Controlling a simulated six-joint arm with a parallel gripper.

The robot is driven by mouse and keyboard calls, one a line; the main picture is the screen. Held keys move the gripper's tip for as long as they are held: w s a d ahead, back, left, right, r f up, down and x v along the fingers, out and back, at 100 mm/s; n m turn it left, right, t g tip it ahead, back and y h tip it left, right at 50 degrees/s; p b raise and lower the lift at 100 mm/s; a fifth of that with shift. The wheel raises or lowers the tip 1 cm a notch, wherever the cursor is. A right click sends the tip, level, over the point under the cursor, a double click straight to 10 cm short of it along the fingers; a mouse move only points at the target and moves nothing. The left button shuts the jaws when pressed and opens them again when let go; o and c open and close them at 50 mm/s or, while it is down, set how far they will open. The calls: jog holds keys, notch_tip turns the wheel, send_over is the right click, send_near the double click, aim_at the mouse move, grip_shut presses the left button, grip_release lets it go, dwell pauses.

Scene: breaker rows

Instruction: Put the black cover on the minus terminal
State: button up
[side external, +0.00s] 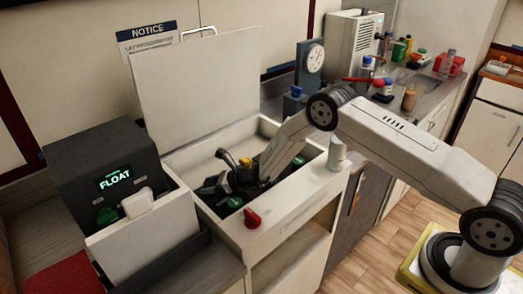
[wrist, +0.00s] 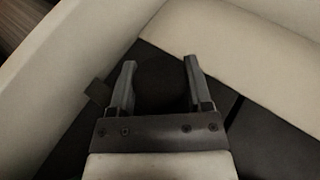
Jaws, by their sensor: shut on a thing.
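My gripper (wrist: 160,66) reaches down into an open white box (side external: 180,161). In the wrist view its two fingers stand apart with a dark, rounded thing (wrist: 163,84) between them, which looks like the black cover; its outline is hard to make out in the shadow. In the side view the fingertips are low inside the box, among dark parts (side external: 213,186), and the held thing cannot be told apart there. I cannot pick out the minus terminal in either view.
The box's white lid (side external: 200,85) stands open at the back. A red knob (side external: 252,218) is on the front rim, and a yellow piece (side external: 245,161) is inside. A dark charger reading FLOAT (side external: 115,177) stands left. A white cylinder (side external: 337,152) stands at the right corner.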

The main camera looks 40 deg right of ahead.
aim_at(214, 184)
jog(key=shift+s+f, duration=0.2)
jog(key=shift+f, duration=0.45)
jog(key=o, duration=1.2)
jog(key=shift+o, duration=0.2)
jog(key=shift+r, duration=0.5)
jog(key=shift+s+d+r, duration=0.15)
jog(key=shift+d, duration=0.05)
jog(key=shift+v, duration=1.25)
notch_tip(214, 184, up, 6)
jog(key=shift+f, duration=0.1)
jog(key=shift+r, duration=0.8)
